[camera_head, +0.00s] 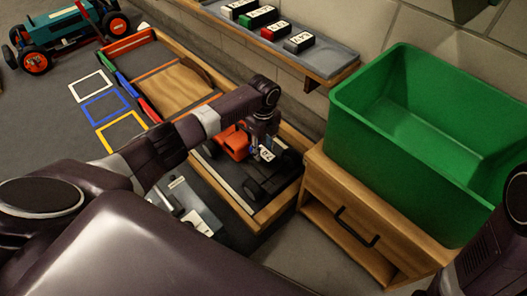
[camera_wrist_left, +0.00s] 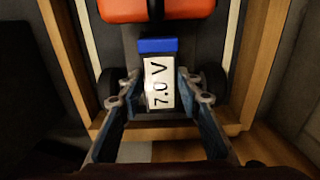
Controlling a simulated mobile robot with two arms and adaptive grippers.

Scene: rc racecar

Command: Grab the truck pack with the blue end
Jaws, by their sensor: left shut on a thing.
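The truck pack with the blue end shows in the left wrist view as a white block marked 7.0 V (camera_wrist_left: 160,84) with a blue cap (camera_wrist_left: 158,45) at its far end. My left gripper (camera_wrist_left: 160,92) is shut on it, one finger against each long side. In the head view the pack (camera_head: 266,153) is small and partly hidden below my left gripper (camera_head: 262,142). It is over the rear of the truck (camera_head: 234,142), which has an orange body and black wheels. I cannot tell whether the pack still touches the truck. My right gripper is out of view.
The truck stands in a wooden-rimmed bay (camera_head: 268,215). A grey shelf (camera_head: 325,63) holds several labelled packs. A large green bin (camera_head: 365,125) stands on a wooden drawer cabinet (camera_head: 345,195) at right. A teal car (camera_head: 70,25) and coloured floor squares (camera_head: 105,108) are at left.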

